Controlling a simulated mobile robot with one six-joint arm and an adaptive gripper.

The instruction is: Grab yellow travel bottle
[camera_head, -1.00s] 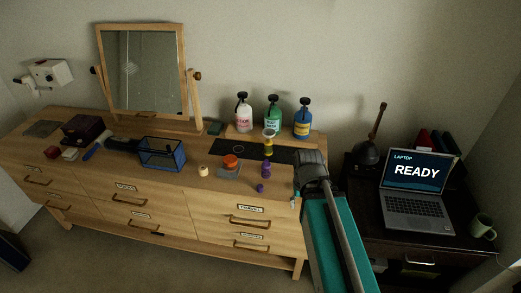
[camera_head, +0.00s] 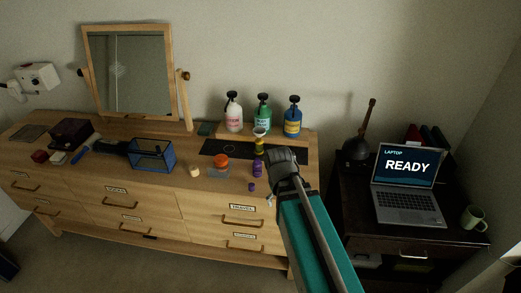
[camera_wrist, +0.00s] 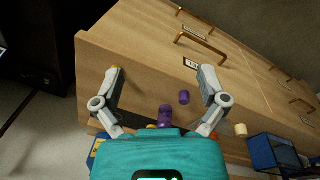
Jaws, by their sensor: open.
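The yellow travel bottle (camera_head: 259,147) stands on the dresser top in the head view, with a pale funnel (camera_head: 260,133) on it. A purple bottle (camera_head: 258,169) stands just in front of it, and a loose purple cap (camera_head: 251,187) lies nearer the front edge. My gripper (camera_wrist: 160,75) is open and empty, its two fingers spread wide in the wrist view. The purple bottle (camera_wrist: 165,115) and purple cap (camera_wrist: 184,97) show between and below the fingers there. In the head view my arm end is just right of the bottles. The yellow bottle is mostly hidden in the wrist view.
White, green and blue pump bottles (camera_head: 263,113) stand on a raised shelf behind. An orange-lidded jar (camera_head: 221,160), a small cream jar (camera_head: 194,171) and a blue wire basket (camera_head: 153,156) are to the left. A dark desk with a laptop (camera_head: 407,184) is at right.

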